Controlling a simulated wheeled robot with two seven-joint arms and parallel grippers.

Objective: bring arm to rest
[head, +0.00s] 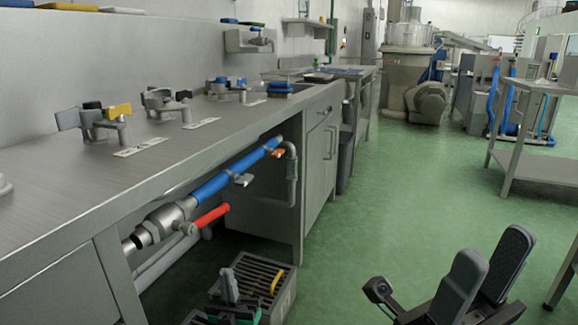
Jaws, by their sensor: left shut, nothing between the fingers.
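My right gripper (492,250) is at the lower right, over the green floor. Its two dark padded fingers point up and stand apart, with nothing seen between them. Most of both arms is outside the view.
A steel bench (190,150) with several clamps runs along the left. Beneath it are a blue pipe (215,184) and a red valve handle (211,217). The slatted crate (283,301) is on the floor. A steel table (535,171) stands right. Floor between is clear.

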